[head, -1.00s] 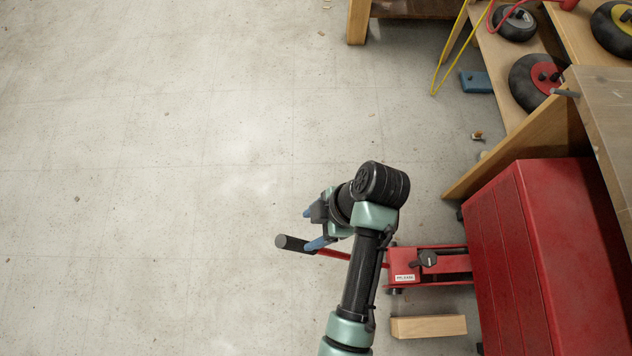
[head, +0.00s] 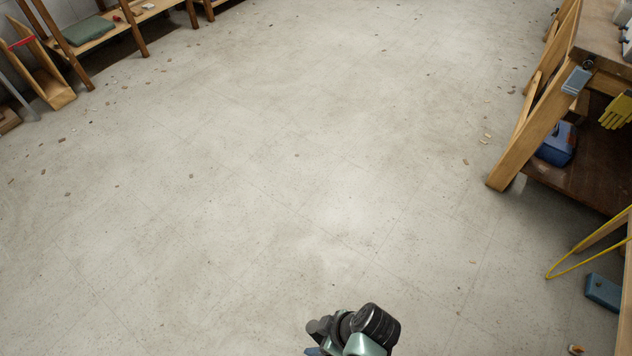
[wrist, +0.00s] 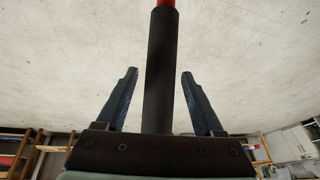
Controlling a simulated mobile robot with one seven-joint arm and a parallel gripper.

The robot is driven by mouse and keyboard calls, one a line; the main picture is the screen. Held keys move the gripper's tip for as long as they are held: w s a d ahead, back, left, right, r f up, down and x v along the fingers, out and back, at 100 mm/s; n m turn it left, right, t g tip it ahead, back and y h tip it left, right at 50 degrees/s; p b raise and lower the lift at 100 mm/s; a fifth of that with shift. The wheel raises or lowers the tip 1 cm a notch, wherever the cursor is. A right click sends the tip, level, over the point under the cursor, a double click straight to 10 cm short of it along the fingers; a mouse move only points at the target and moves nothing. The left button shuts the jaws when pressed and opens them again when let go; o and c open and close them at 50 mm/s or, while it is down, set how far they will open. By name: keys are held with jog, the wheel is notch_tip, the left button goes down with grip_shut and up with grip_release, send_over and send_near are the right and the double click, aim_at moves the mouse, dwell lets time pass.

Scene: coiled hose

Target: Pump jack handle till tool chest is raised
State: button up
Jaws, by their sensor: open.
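The jack handle (wrist: 159,75) has a black grip and shows red at its top end in the wrist view. It stands between the two blue fingers of my gripper (wrist: 157,88). A gap shows on each side of the handle, so my gripper is open around it and apart from it. In the head view only the black and green end of my arm shows at the bottom edge. The jack and the red tool chest are out of the head view now.
A wooden workbench (head: 545,120) stands at the right with a blue box (head: 557,145) on its lower shelf. A blue block (head: 603,291) lies on the floor at the lower right. Wooden shelving (head: 100,30) stands at the upper left. The middle floor is clear, with small scraps.

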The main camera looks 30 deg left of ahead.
jog(key=shift+x, duration=0.9)
grip_shut()
dwell(0.9)
